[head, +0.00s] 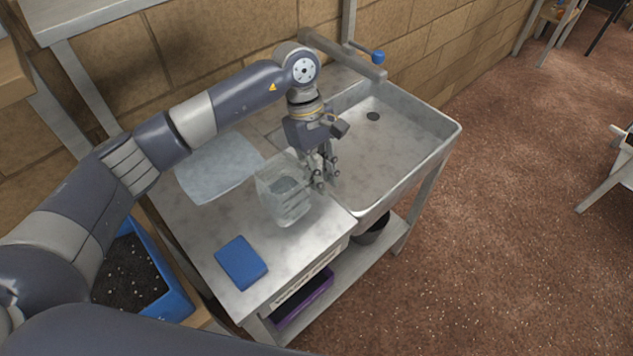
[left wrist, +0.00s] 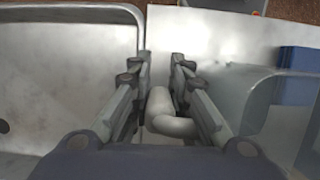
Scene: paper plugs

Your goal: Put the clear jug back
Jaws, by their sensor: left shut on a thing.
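The clear jug (head: 283,201) is upright at the drainer counter, just left of the sink. In the left wrist view the jug's clear wall (left wrist: 262,105) shows on the right, with its pale handle (left wrist: 172,125) between the fingers. My left gripper (head: 323,180) comes down from above on the jug's sink side and is shut on the handle; its fingers also show in the left wrist view (left wrist: 163,72). I cannot tell whether the jug's base touches the counter. My right gripper is not in view.
A blue cloth or sponge (head: 241,262) lies near the counter's front. A pale translucent mat (head: 216,170) lies at the back left. The sink (head: 385,165) is empty, with a blue-handled tap (head: 377,57) behind. A blue tub (head: 175,303) of dark material stands lower left.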

